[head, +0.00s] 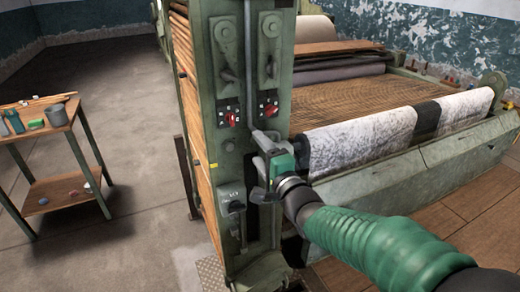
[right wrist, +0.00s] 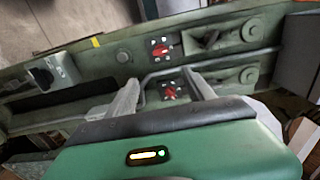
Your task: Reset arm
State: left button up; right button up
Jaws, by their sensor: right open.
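My right gripper (head: 258,166) is open in front of the green machine post (head: 215,150). Its two fingers also show in the right wrist view (right wrist: 163,82), spread apart and pointing at the panel. A thin grey bent bar (head: 247,62) runs down the post and turns outward near the upper finger. In the right wrist view this bar (right wrist: 215,64) bends between the fingertips; I cannot tell whether they touch it. No label marks it as the reset arm. My left gripper is not in view.
Two red knobs (head: 231,118) (head: 270,108) sit beneath two grey levers (head: 226,45) (head: 270,45) on the post. A switch box (head: 232,200) is lower down. A white fabric roll (head: 360,140) lies to the right. A small table (head: 60,185) stands left, with clear floor between.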

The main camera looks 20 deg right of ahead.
jog(key=shift+d, duration=0.1)
jog(key=s+a+f+n+g+p, duration=0.1)
jog(key=s+f+n+g, duration=0.2)
jog(key=f, duration=0.3)
jog(key=s+f+n+g+h+p, duration=0.1)
jog(key=s+f+n+g, duration=0.2)
jog(key=f, duration=0.3)
jog(key=s+a+f+n+g+p, duration=0.1)
jog(key=s+f+n+g, duration=0.25)
jog(key=f, duration=0.25)
jog(key=s+a+f+n+g, duration=0.1)
jog(key=s+f+n+g, duration=0.2)
jog(key=s, duration=0.4)
jog(key=s+a+f+n+g, duration=0.1)
jog(key=s+f+n+g, duration=0.2)
jog(key=s+f+n, duration=0.2)
jog(key=s, duration=0.3)
jog(key=shift+f+p, duration=0.3)
jog(key=shift+f, duration=0.05)
jog(key=shift+a, duration=0.1)
